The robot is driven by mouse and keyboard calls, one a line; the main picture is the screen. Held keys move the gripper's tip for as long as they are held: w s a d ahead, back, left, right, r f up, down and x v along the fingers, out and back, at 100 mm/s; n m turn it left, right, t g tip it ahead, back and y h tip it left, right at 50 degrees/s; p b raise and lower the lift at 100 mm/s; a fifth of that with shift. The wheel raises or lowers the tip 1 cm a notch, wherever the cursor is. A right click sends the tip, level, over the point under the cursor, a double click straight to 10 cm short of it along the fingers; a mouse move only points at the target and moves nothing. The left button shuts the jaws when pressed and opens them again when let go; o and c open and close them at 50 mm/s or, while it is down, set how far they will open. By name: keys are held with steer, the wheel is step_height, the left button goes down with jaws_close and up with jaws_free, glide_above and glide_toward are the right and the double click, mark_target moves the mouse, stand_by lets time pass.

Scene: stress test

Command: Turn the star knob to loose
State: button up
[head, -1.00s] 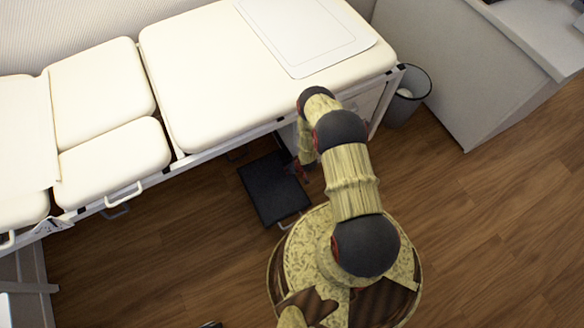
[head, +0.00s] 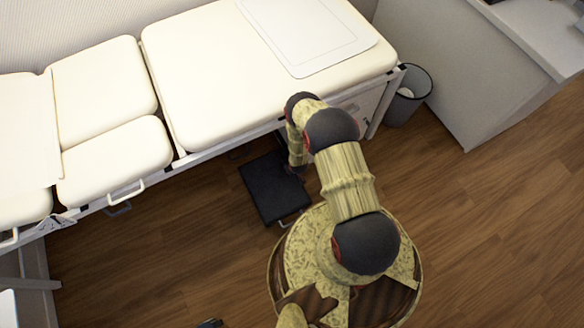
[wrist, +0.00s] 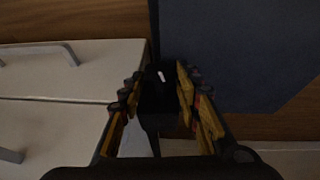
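A dark part with a small white mark (wrist: 161,90) sits between my fingers in the wrist view. It may be the star knob, but it is too dark to make out lobes or any loose or tight marking. My gripper (wrist: 160,80) has one finger on each side of this part, with yellow and dark pads. Whether the pads touch it is unclear. In the head view my arm reaches down at the front edge of the cream treatment table (head: 205,95). The gripper itself and the knob are hidden there.
A black step (head: 272,188) stands on the wooden floor left of my arm. A bin (head: 408,92) stands by the table's right end, beside a grey cabinet (head: 450,70). White drawer fronts with handles (wrist: 70,75) fill the left of the wrist view. Floor at right is open.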

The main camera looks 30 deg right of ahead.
steer(key=o, duration=0.3)
steer(key=shift+s+f, duration=0.1)
steer(key=shift+s, duration=0.1)
steer(key=shift+s, duration=0.1)
steer(key=v, duration=1.2)
steer(key=shift+a, duration=0.1)
